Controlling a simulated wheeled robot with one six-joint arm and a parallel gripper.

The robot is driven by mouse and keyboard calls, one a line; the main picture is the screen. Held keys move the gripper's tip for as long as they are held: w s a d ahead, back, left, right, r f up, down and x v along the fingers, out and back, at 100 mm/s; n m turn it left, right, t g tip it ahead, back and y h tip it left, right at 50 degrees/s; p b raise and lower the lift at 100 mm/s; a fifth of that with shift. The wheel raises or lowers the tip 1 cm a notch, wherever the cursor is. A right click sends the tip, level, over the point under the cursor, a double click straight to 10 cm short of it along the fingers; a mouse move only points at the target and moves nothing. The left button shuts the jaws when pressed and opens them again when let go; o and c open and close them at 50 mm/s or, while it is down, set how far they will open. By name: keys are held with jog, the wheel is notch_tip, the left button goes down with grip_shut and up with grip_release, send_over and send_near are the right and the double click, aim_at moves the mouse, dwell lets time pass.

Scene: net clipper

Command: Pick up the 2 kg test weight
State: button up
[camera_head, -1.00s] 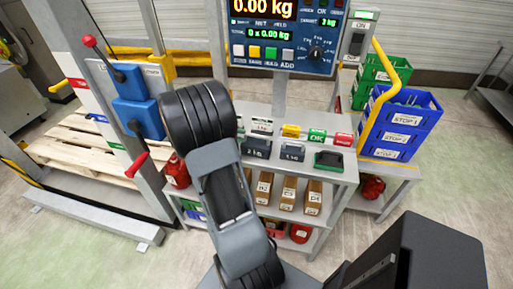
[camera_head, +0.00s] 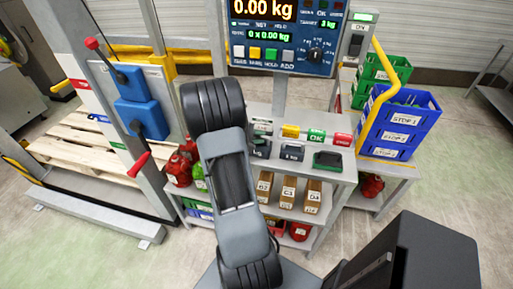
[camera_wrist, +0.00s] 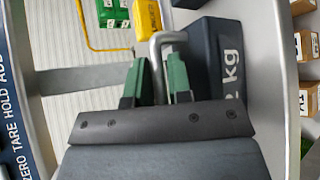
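The 2 kg test weight (camera_wrist: 208,55) is a dark block with a pale "kg" label on its side and a grey metal handle (camera_wrist: 158,62). It fills the upper right of the wrist view. In the head view the weight (camera_head: 260,149) stands on the shelf top, partly hidden by my arm. My gripper (camera_wrist: 157,75) has green fingertips, one on each side of the handle. A gap shows between the fingers and the handle bar, so they look open around it. The gripper body covers the weight's lower part. In the head view my arm hides the gripper.
A smaller dark weight (camera_head: 291,152) and a green-topped tray (camera_head: 327,160) stand to the right on the same top. Coloured signs (camera_head: 316,136) stand behind them. The scale display (camera_head: 283,35) reads 0.00 kg above. Blue crates (camera_head: 401,120) are stacked further right.

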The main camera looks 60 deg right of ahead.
grip_shut()
dwell(1.3)
jog(key=shift+w+r, duration=0.1)
jog(key=shift+r, duration=0.1)
